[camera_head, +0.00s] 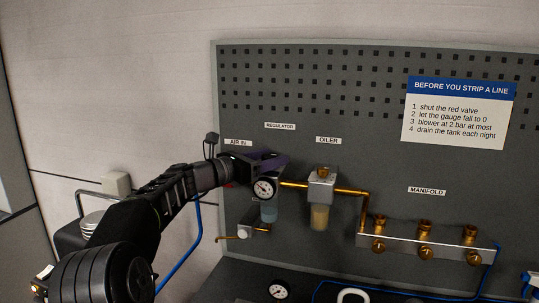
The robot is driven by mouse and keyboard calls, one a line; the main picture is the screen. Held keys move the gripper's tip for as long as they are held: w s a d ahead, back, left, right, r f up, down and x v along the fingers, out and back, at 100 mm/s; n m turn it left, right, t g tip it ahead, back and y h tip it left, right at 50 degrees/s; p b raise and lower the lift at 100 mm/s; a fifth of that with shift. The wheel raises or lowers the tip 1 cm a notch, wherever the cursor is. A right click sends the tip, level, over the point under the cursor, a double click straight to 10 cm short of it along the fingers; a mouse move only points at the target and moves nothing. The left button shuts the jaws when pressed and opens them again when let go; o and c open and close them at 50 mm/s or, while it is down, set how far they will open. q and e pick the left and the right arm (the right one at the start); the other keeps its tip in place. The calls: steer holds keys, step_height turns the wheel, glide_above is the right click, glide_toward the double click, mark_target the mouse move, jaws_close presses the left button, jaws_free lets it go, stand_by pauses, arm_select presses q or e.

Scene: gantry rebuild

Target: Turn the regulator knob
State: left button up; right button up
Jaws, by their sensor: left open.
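The regulator is on the grey pegboard under the "REGULATOR" label (280,126). My left arm comes in from the left, and my left gripper (266,162) is open at the top of the regulator, just above the gauge. The gripper hides the regulator knob, so I cannot tell whether the fingers are around it or touching it. My right gripper is out of view.
An oiler (321,187) stands to the right on brass pipe. A manifold (424,246) with several brass fittings is farther right. A sign (459,113) hangs above. A blue hose (196,240) runs down at the left. Another gauge (277,290) sits at the bottom.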

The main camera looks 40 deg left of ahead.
arm_select(q)
jaws_close()
stand_by(0.7)
